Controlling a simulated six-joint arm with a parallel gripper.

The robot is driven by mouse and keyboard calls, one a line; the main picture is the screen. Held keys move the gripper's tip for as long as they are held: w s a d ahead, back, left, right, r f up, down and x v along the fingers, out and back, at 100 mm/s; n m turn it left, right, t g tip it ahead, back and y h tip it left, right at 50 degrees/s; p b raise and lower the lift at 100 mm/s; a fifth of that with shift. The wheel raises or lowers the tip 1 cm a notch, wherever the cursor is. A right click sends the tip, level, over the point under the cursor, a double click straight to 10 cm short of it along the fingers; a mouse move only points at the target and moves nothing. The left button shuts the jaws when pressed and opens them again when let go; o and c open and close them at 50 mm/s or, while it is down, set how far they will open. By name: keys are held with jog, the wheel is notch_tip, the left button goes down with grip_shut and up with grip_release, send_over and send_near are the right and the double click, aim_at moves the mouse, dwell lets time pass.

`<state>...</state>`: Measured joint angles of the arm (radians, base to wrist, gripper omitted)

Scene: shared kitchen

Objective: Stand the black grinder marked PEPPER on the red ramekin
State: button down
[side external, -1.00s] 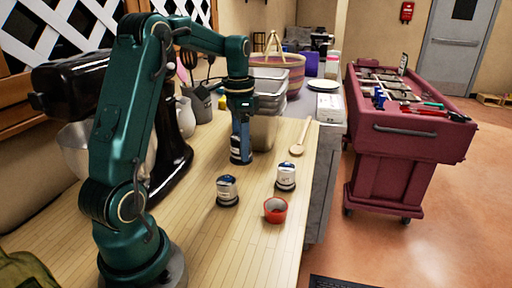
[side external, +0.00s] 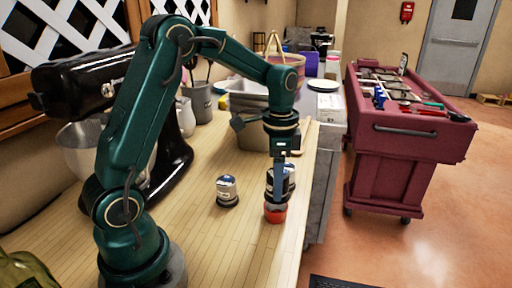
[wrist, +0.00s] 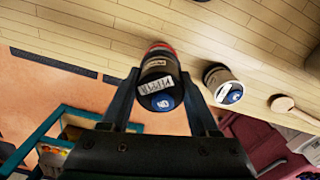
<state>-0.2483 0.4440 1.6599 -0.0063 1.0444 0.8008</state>
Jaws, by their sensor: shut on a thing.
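My gripper (side external: 279,178) points down, shut on a dark grinder (side external: 270,190) with a white label. In the wrist view the grinder (wrist: 157,82) stands between the fingers; its label is too blurred to read surely. The red ramekin (side external: 275,214) is directly beneath it on the wooden counter, and its rim (wrist: 160,46) shows past the grinder in the wrist view. The grinder looks upright, its base at the ramekin's top. I cannot tell whether the two touch.
A pale-topped grinder with a dark base (side external: 227,190) stands to the left. A similar one (wrist: 222,85) stands close behind the ramekin, beside a wooden spoon (wrist: 291,107). A black stand mixer (side external: 165,125) is at the left.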

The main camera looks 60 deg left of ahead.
jog(key=shift+f, duration=0.85)
jog(key=shift+f, duration=0.55)
dwell(0.8)
jog(key=shift+c, duration=2.1)
grip_release()
jog(key=shift+r, duration=0.1)
jog(key=shift+a+r, duration=0.1)
jog(key=shift+r, duration=5.3)
